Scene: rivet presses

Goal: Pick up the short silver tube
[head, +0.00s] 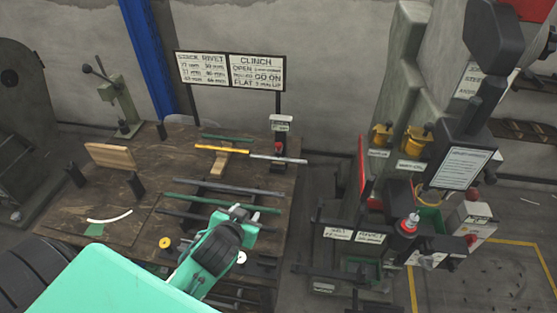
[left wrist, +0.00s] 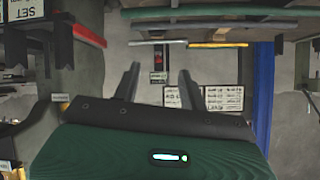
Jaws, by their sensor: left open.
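A short silver tube (head: 278,158) lies on the far right part of the wooden bench, just right of a yellow tube (head: 221,149). In the left wrist view the silver tube (left wrist: 157,43) shows above the gap between the fingers, with the yellow tube (left wrist: 218,45) to its right. My left gripper (head: 245,213) is over the near part of the bench, nearer to me than the silver tube and apart from it. In the left wrist view its fingers (left wrist: 159,82) are spread with nothing between them. My right gripper does not show.
Long dark and green tubes (head: 224,204) lie across the bench between my left gripper and the silver tube. A small red-topped post (head: 279,147) stands beside the silver tube. Sign boards (head: 229,70) rise behind. A large press (head: 420,140) stands to the right.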

